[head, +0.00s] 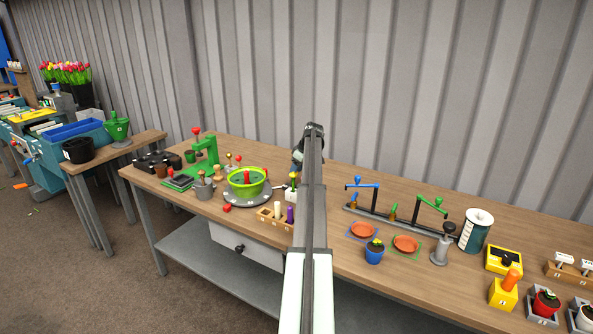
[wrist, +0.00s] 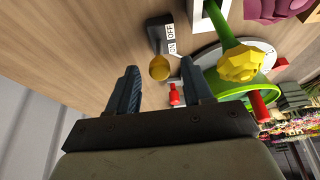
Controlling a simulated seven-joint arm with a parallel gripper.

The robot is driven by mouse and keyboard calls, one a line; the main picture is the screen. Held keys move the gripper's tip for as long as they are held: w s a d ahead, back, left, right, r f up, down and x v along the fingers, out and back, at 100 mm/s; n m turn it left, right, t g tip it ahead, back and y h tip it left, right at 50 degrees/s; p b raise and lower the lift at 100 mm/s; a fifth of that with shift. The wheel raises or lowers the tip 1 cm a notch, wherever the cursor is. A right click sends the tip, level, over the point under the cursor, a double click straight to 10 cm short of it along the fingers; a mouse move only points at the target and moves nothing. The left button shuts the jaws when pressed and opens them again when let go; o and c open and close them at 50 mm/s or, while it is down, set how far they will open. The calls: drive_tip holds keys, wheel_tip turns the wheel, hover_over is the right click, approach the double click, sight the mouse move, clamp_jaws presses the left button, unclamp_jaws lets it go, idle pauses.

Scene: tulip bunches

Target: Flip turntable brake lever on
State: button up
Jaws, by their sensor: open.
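The turntable (head: 247,198) is a grey disc carrying a lime-green bowl (head: 246,181), left of my arm in the head view. The turntable's pale rim (wrist: 258,45) also shows at the right of the wrist view. A dark lever (wrist: 155,32) with a gold ball knob (wrist: 159,68) stands beside a white label reading OFF and ON. I cannot tell its setting. My gripper (wrist: 160,66) is open; the knob appears between its fingertips, with no contact visible. In the head view my arm hides the lever and fingers.
A yellow flower (wrist: 241,63) on a green stem and a red knob (wrist: 174,96) lie close to the right finger. A wooden holder (head: 275,221) with pegs stands in front of the turntable. A green press (head: 208,153) stands behind left. Bare bench top shows left of my fingers.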

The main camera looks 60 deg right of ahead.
clamp_jaws()
idle(0.5)
